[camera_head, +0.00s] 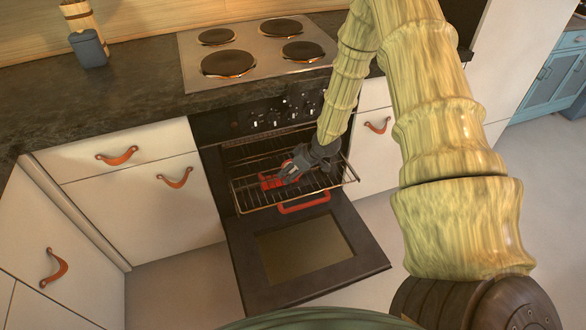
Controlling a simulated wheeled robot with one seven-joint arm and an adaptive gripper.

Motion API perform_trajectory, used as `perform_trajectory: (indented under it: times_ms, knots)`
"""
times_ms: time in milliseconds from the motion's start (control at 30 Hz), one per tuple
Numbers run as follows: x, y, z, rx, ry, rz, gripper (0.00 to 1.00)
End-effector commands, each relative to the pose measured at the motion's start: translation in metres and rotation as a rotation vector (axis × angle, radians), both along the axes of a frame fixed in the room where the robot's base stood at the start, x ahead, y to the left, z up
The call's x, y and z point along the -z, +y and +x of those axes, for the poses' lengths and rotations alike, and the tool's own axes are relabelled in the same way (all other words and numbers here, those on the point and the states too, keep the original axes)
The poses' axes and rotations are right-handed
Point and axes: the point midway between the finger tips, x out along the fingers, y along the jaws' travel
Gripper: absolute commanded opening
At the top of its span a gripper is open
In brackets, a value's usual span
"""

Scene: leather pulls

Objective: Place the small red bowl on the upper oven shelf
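The small red bowl (267,183) is at the oven shelf, just left of my gripper (286,178). It appears to rest on the wire rack, though contact is hard to make out. My gripper partly covers the bowl; its fingers are dark and small here, and whether they are closed on it is unclear. The upper oven shelf (336,184) is a wire rack that sticks out of the open oven. My arm reaches down to it from above right.
A cooktop (258,60) is above. White drawers with leather pulls stand on both sides. A grey container (88,49) stands on the dark counter (120,105).

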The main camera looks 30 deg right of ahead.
Motion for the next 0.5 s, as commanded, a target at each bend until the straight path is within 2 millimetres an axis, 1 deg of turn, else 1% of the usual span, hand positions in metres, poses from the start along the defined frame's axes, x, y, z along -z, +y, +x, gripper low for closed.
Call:
perform_trajectory:
  times_ms: [367, 500]
  knots:
    - [-0.0004, 0.0, 0.0, 0.0, 0.0, 0.0, 0.94]
    - [-0.0054, -0.0005, -0.0011, 0.0, -0.001, 0.0, 0.94]
